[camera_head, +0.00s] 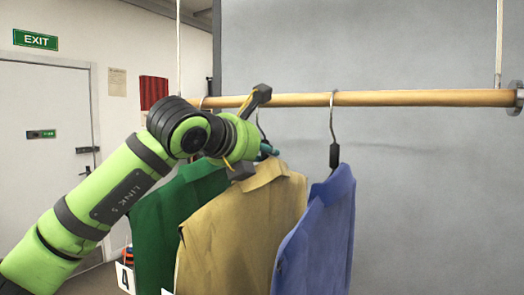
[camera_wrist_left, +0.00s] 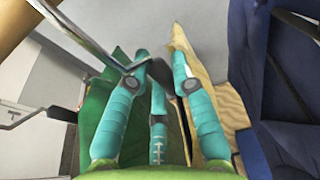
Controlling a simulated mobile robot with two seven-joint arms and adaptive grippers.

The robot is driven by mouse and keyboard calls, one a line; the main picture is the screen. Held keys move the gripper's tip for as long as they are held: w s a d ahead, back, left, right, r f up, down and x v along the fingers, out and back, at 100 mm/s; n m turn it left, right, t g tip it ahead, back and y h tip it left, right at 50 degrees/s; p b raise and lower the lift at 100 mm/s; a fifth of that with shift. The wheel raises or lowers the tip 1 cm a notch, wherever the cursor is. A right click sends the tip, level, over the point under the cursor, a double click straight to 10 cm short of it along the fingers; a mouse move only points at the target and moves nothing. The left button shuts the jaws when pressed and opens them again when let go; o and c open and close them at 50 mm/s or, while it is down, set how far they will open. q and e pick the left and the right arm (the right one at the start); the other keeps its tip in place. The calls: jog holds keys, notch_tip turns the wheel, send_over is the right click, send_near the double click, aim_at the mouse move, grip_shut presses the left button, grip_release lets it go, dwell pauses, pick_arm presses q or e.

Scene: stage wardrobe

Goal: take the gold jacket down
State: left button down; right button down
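The gold jacket (camera_head: 245,235) hangs from the wooden rail (camera_head: 400,98), between the green jacket (camera_head: 150,235) and the blue jacket (camera_head: 320,240). My left gripper (camera_head: 268,150) is at its collar, just below the rail, and hides part of its hanger. In the left wrist view, the teal fingers of my gripper (camera_wrist_left: 160,60) stand apart, with a metal hanger hook (camera_wrist_left: 90,35) running down to them from the upper left. Gold cloth (camera_wrist_left: 222,95) lies beside the right finger. I cannot tell whether the fingers touch the hanger. My right gripper is not in view.
The green and blue jackets hang close on either side, and the blue jacket's hanger (camera_head: 334,130) is clear to see. A numbered tag (camera_head: 124,279) hangs low at the left. A grey wall panel (camera_head: 440,200) stands behind. The rail's right part is empty.

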pick_arm(q)
jog(key=shift+r, duration=0.15)
jog(key=shift+r, duration=0.15)
jog(key=shift+r+p, duration=1)
jog(key=shift+r, duration=0.4)
jog(key=shift+s+a+f+b, duration=0.2)
jog(key=shift+s+b, duration=0.1)
jog(key=shift+b, duration=0.25)
jog(key=shift+s+a+b, duration=0.6)
jog(key=shift+s+b, duration=0.3)
jog(key=shift+b, duration=0.05)
jog(key=shift+f+b+v, duration=0.2)
jog(key=shift+b+v, duration=0.5)
jog(key=shift+v, duration=0.2)
jog(key=shift+f+b+v, duration=0.15)
jog(key=shift+b+v, duration=0.5)
jog(key=shift+v, duration=0.2)
jog(key=shift+f+b+v, duration=0.2)
jog(key=shift+b+v, duration=0.5)
jog(key=shift+v, duration=0.2)
jog(key=shift+s+a, duration=0.3)
jog(key=shift+s, duration=0.1)
